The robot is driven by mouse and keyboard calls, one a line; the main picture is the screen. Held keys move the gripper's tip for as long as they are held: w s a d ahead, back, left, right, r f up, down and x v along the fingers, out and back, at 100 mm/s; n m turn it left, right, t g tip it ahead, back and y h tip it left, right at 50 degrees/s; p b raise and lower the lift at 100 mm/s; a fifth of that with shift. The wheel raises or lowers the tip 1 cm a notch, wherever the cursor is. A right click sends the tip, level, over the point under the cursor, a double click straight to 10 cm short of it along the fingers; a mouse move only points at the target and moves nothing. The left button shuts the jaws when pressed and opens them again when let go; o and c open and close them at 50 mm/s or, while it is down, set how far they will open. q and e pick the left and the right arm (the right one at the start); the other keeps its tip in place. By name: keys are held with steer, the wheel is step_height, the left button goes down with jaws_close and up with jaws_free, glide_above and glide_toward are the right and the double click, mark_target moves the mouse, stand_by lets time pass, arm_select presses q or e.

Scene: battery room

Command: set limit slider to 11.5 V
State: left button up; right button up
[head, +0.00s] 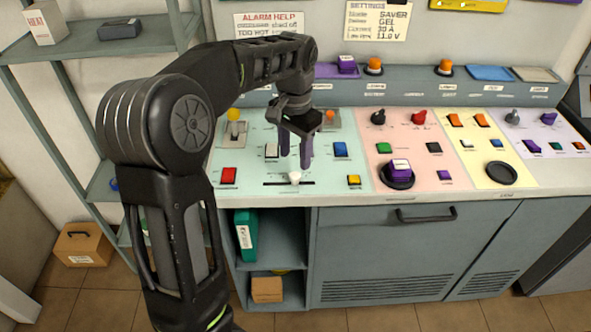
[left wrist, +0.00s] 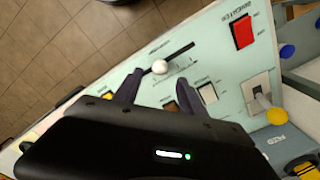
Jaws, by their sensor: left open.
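The limit slider is a pale round knob (head: 295,178) on a dark slot (head: 272,183) in the mint-green panel section. The knob stands a little right of the slot's middle in the head view. My left gripper (head: 296,160) is open, pointing down just above and behind the knob. In the left wrist view the knob (left wrist: 160,67) lies just beyond the gap between the open fingertips (left wrist: 158,87), apart from both as far as I can tell. The slot's scale marks are too small to read. My right gripper is out of view.
A lever with a yellow ball (head: 233,115) stands behind left. A settings card (head: 377,20) on the wall seems to end in 11.0 V.

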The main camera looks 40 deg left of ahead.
mark_target(296, 175)
arm_select(q)
step_height(296, 175, down, 6)
steer(key=shift+f, duration=0.1)
steer(key=shift+c, duration=0.2)
jaws_close()
stand_by(0.5)
stand_by(0.9)
